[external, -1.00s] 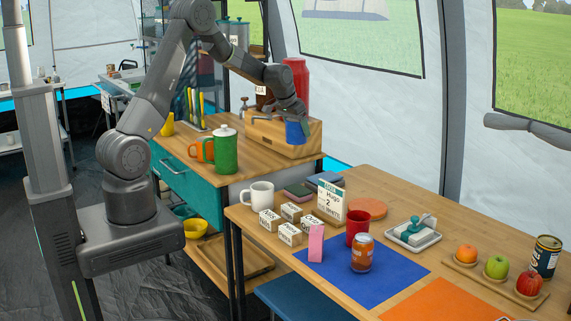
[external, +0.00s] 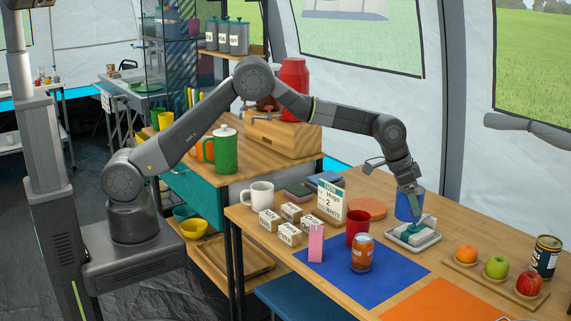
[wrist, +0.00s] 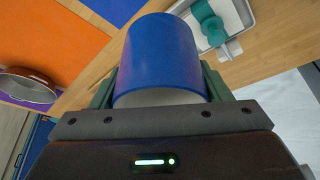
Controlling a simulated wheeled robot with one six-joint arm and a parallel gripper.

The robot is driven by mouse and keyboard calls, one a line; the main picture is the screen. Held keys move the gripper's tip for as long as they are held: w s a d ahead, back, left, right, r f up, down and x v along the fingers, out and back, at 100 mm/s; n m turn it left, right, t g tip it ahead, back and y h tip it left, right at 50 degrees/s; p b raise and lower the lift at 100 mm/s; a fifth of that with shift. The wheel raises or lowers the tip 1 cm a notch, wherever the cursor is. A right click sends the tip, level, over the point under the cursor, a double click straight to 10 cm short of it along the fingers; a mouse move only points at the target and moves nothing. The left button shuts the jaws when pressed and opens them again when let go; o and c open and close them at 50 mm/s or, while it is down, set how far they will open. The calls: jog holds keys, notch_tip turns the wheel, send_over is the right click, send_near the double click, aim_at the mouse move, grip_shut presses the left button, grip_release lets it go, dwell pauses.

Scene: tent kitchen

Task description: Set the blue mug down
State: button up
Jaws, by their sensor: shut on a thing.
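The blue mug (external: 409,206) is at the far side of the front table in the external view, just behind the tray with the teal stamp. My gripper (external: 407,188) reaches down to it from above and is shut on it. In the wrist view the blue mug (wrist: 163,48) sits between my two fingers, with its pale rim toward the camera. The mug looks roughly upright. I cannot tell whether its base touches the tabletop.
The stamp tray (external: 401,241) is close in front of the mug. A red mug (external: 358,226) and an order card (external: 331,202) stand to the left. A fruit board (external: 460,267) is to the right. A blue mat (external: 330,279) and an orange mat (external: 440,304) lie in front.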

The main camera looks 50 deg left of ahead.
jog(key=s+d+f+m+b, duration=0.25)
jog(key=s+d, duration=0.75)
jog(key=d, duration=0.5)
jog(key=shift+g+h, duration=0.3)
jog(key=shift+h, duration=0.1)
jog(key=shift+s+d+f+p, duration=0.1)
jog(key=shift+f+p, duration=0.2)
jog(key=shift+f, duration=1.35)
jog(key=shift+s+d+f+p, duration=0.15)
jog(key=shift+f+p, duration=0.15)
jog(key=shift+f, duration=1.35)
jog(key=shift+s+d+f+p, duration=0.1)
jog(key=shift+f+p, duration=0.2)
jog(key=shift+f, duration=1.35)
jog(key=shift+f, duration=0.15)
jog(key=o, duration=1)
